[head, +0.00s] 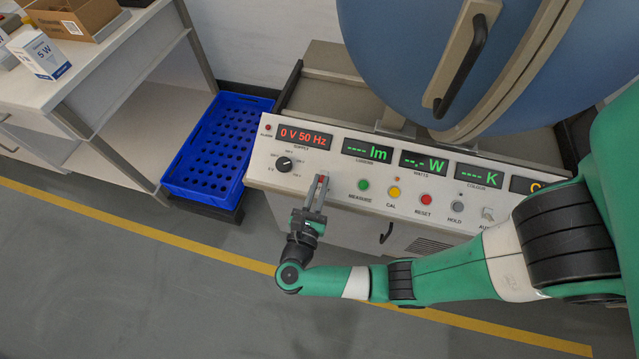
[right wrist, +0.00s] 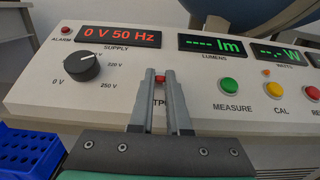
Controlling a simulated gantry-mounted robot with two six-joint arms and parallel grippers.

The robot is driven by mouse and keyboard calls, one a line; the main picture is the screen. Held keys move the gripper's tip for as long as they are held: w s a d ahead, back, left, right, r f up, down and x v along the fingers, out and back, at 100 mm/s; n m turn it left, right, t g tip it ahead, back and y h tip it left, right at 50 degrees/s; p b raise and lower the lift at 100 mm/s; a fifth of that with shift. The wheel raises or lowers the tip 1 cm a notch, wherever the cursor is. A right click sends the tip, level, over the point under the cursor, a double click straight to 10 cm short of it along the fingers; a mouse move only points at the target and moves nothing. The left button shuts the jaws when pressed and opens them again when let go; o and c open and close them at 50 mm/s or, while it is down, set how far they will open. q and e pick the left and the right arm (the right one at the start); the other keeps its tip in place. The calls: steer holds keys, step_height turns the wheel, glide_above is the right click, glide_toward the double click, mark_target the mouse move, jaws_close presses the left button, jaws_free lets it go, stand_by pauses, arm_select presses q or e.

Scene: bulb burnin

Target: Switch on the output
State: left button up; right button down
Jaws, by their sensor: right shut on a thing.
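The control panel (head: 345,185) is a white sloped console with displays, a knob and buttons. My right gripper (head: 318,180) is at the panel, between the supply knob (head: 284,164) and the green MEASURE button (head: 363,185). In the right wrist view its fingers (right wrist: 160,82) are closed around a small red-tipped output switch (right wrist: 160,77). The fingers hide most of the switch and its label, so its position cannot be told. The supply display (head: 303,137) reads 0 V 50 Hz. The lumens display (head: 367,151) shows dashes. My left gripper is not in view.
A blue perforated crate (head: 212,150) stands left of the console. A white bench (head: 100,60) holds a cardboard box (head: 75,18) and a 5 W bulb box (head: 38,55). A large blue sphere (head: 400,60) with a handle rises behind the panel. Floor in front is clear.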

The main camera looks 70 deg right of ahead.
mark_target(325, 170)
steer(key=shift+d+r+y+p, duration=0.15)
steer(key=shift+r+y+p, duration=0.45)
steer(key=shift+p, duration=0.45)
steer(key=d+y+p, duration=0.1)
steer(key=y+p, duration=0.2)
steer(key=p, duration=0.2)
steer(key=d+r+y+p, duration=0.1)
steer(key=y+p, duration=0.2)
steer(key=p, duration=0.2)
steer(key=r+y+p, duration=0.1)
steer(key=y+p, duration=0.2)
steer(key=p, duration=0.1)
steer(key=shift+d+g+y+p, duration=0.3)
steer(key=shift+d+y+p, duration=0.1)
steer(key=shift+d+f+y+p, duration=0.15)
steer(key=shift+y+p, duration=0.15)
steer(key=shift+p, duration=0.25)
steer(key=shift+w+f, duration=0.1)
steer(key=shift+y+p, duration=0.3)
steer(key=shift+f, duration=0.1)
steer(key=c, duration=0.9)
jaws_free()
